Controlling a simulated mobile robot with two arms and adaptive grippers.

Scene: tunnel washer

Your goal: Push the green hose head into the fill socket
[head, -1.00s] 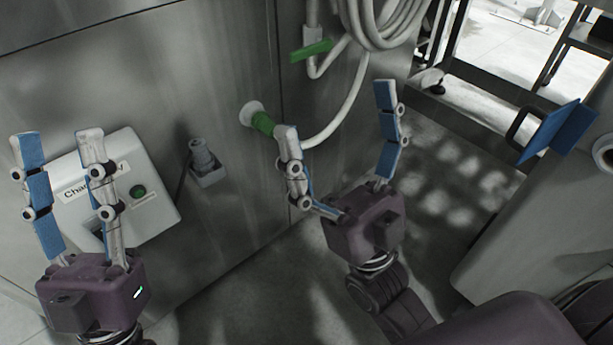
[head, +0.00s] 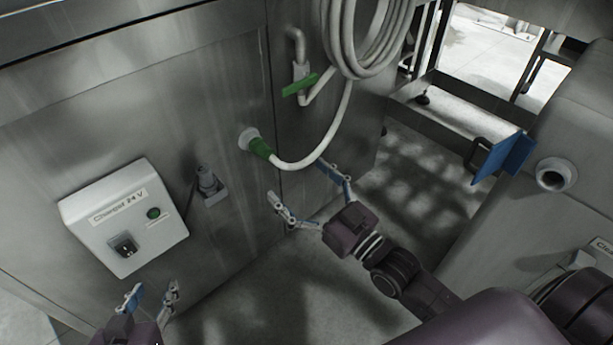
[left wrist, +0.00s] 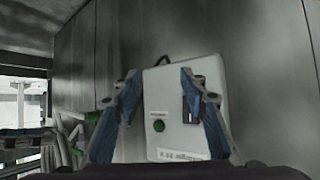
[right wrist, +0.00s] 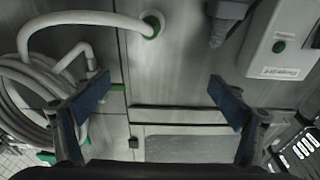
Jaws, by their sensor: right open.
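The green hose head (head: 260,147) sits at the pale round fill socket (head: 247,137) on the steel wall, with the white hose curving away from it. Its green edge also shows in the right wrist view (right wrist: 151,28), against the socket; how deep it sits I cannot tell. My right gripper (head: 297,182) is open and empty, below and right of the hose head and apart from it. It also shows in the right wrist view (right wrist: 160,84). My left gripper (head: 153,292) is open and empty at the lower left, below the charger box.
A white charger box (head: 100,235) and a grey plug holder (head: 210,187) are on the wall left of the socket. A green lever valve (head: 300,85) and coiled white hose (head: 365,40) are above right. A blue flap (head: 503,157) juts out at right. Floor below is clear.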

